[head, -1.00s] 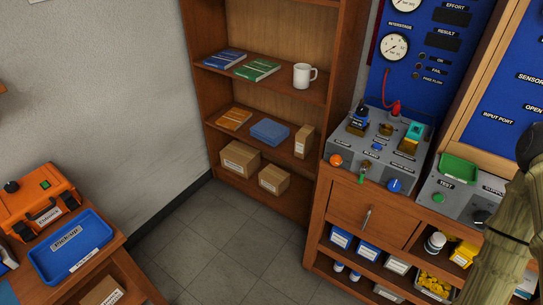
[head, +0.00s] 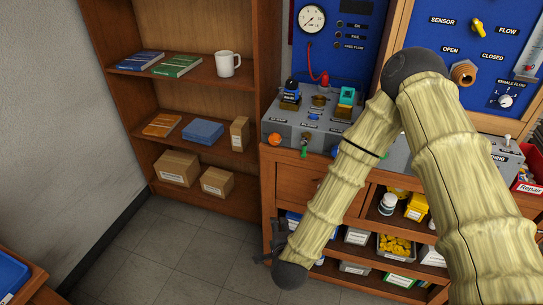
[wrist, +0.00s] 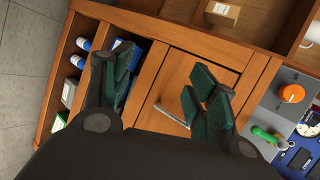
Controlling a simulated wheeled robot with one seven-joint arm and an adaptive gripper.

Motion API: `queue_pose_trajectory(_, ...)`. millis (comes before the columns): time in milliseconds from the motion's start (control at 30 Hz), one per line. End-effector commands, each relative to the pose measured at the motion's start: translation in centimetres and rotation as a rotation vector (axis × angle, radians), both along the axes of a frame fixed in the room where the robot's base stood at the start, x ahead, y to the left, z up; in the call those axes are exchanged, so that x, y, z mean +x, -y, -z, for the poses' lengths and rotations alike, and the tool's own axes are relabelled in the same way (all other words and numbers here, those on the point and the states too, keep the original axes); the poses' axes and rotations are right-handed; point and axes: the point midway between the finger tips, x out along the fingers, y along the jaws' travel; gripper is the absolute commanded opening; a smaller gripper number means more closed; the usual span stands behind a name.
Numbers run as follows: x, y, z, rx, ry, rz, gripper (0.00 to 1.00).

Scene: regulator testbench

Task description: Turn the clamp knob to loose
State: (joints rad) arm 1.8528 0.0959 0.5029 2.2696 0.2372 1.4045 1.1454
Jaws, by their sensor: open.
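The grey testbench unit (head: 290,132) stands on the wooden cabinet. On its front are an orange knob (head: 275,140) and a green lever (head: 304,147); the blue knob farther right is mostly or wholly hidden behind my arm. I cannot read which control is the clamp knob. In the wrist view the orange knob (wrist: 291,93) and green lever (wrist: 264,135) lie at the right edge. My gripper (head: 277,240) hangs low before the cabinet, below the unit. Its fingers (wrist: 160,75) are open and empty, facing the cabinet door (wrist: 190,75).
The door handle (wrist: 171,116) sticks out between the fingers in the wrist view. Open shelves (head: 400,245) with bottles and boxes lie below the worktop. A bookcase (head: 140,105) stands left. The floor (head: 190,245) in front is clear.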

Motion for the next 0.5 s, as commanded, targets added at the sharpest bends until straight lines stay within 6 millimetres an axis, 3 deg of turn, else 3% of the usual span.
queue_pose_trajectory(33,1.9,-1.2,-0.7,0.099,0.061,0.082,0.58)
queue_pose_trajectory(200,6.6,-4.0,-6.4,0.468,0.26,0.351,0.58)
queue_pose_trajectory(333,8.9,-5.0,-11.0,0.752,0.405,0.521,0.58)
queue_pose_trajectory(500,10.3,-5.6,-15.9,1.048,0.55,0.666,0.58)
